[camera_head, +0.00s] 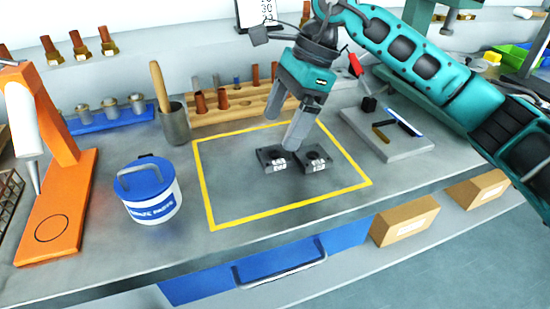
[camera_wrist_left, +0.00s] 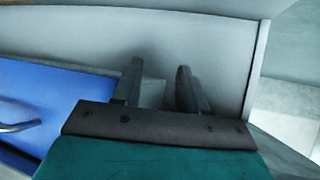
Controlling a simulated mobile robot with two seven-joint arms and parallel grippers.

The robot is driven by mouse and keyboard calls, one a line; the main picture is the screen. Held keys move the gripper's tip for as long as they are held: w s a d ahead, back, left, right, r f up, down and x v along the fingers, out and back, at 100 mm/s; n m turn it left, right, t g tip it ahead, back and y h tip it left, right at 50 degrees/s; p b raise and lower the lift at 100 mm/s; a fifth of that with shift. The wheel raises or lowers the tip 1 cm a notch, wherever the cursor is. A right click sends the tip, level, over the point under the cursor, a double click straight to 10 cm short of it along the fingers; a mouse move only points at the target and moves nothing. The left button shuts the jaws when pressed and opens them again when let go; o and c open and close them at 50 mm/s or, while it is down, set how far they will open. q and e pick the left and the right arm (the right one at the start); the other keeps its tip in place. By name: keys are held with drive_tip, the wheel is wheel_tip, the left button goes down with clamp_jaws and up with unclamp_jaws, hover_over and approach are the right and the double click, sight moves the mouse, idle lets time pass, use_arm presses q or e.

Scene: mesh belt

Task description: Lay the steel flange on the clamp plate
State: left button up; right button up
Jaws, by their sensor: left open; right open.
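Two small dark blocks, each with a round hole and a white label, lie side by side inside a yellow outline: a left one (camera_head: 272,159) and a right one (camera_head: 315,158). Either may be the steel flange; I cannot read the labels. My right gripper (camera_head: 283,129) is open and empty, pointing down just above and behind them. A grey plate (camera_head: 403,148) with a red-handled clamp (camera_head: 356,66), which looks like the clamp plate, lies to the right, partly behind my right arm. My left gripper (camera_wrist_left: 158,76) is open and empty, beside the bench front.
A blue-lidded tub (camera_head: 148,208) and an orange stand (camera_head: 60,205) are on the left. A metal cup (camera_head: 174,124) and a wooden peg rack (camera_head: 238,108) stand behind the outline. A blue drawer (camera_wrist_left: 50,100) is at the bench front. The outline's front area is clear.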

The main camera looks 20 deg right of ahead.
sight(276, 159)
drive_tip(key=x, duration=0.5)
drive_tip(key=shift+d+f, duration=0.2)
drive_tip(key=shift+f, duration=0.35)
drive_tip(key=c, duration=1.3)
drive_tip(key=shift+r, duration=0.1)
drive_tip(key=shift+c, duration=1.1)
drive_tip(key=shift+r, duration=0.15)
